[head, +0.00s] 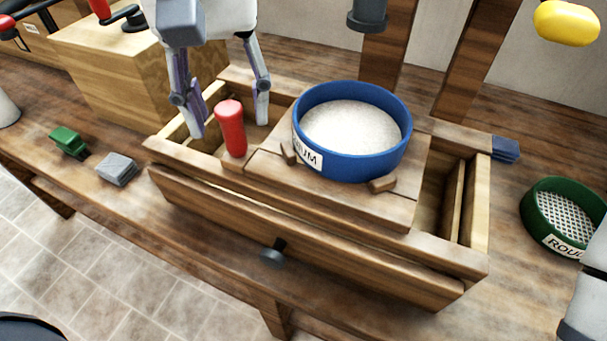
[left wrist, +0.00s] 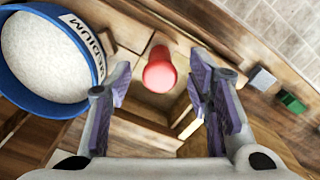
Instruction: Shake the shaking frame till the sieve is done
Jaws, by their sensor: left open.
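The shaking frame (head: 335,195) is a wooden sliding board set in a wooden box. The blue sieve (head: 385,157), whose label reads MEDIUM in the left wrist view (left wrist: 85,40), sits on it, holding pale grainy material. A red upright handle (head: 230,128) stands at the board's left end. My left gripper (head: 230,122) is open, its fingers on either side of the handle in the head view. In the left wrist view the handle (left wrist: 159,72) lies between the spread fingers, not gripped. At the right edge, a grey-white piece seems to be part of my right arm; its fingers are out of view.
A green sieve (head: 545,232), its label partly cut off, stands on the bench at right. A grey block (head: 117,169) and a green object (head: 68,142) lie at left. A drawer with a dark knob (head: 273,252) is below the box. Wooden posts (head: 385,45) rise behind.

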